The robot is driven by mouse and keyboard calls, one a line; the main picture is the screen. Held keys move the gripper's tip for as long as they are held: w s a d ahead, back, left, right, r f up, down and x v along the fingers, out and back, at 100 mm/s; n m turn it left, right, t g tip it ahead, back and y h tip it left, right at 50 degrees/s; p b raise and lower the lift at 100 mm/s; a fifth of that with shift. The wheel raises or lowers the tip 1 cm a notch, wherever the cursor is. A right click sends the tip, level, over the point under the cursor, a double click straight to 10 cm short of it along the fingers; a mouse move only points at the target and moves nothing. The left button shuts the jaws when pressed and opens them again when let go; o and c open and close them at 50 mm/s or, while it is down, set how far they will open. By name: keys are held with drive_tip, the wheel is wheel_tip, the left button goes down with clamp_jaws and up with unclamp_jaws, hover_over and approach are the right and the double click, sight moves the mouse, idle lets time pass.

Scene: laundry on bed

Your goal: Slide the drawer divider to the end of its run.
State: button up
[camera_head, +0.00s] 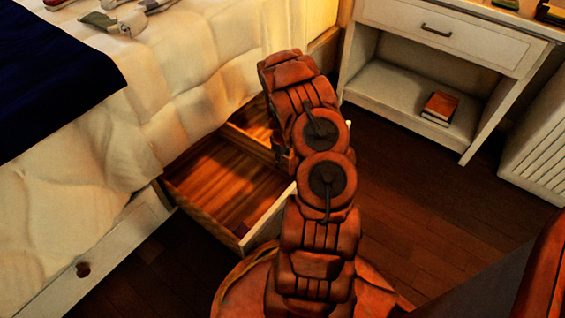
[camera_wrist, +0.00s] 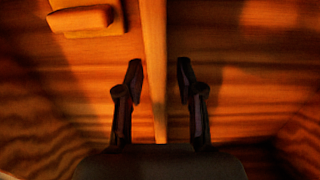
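The drawer (camera_head: 258,222) is pulled out from under the bed. The wooden drawer divider (camera_head: 243,141) crosses it, partly hidden by my arm. In the wrist view the divider (camera_wrist: 154,60) runs as a narrow upright strip from the top edge down between my fingers. My gripper (camera_wrist: 159,76) is open, with one dark finger on each side of the divider. A gap shows between the divider and each finger, wider on the right. In the head view my gripper (camera_head: 281,150) is mostly hidden behind my arm, over the drawer.
A wooden block-like piece (camera_wrist: 82,18) lies left of the divider in the wrist view. The bed (camera_head: 150,95) borders the drawer. A white nightstand (camera_head: 400,95) with a red book (camera_head: 440,106) stands right. Floor (camera_head: 410,190) between is clear.

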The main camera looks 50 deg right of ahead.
clamp_jaws()
idle(0.7)
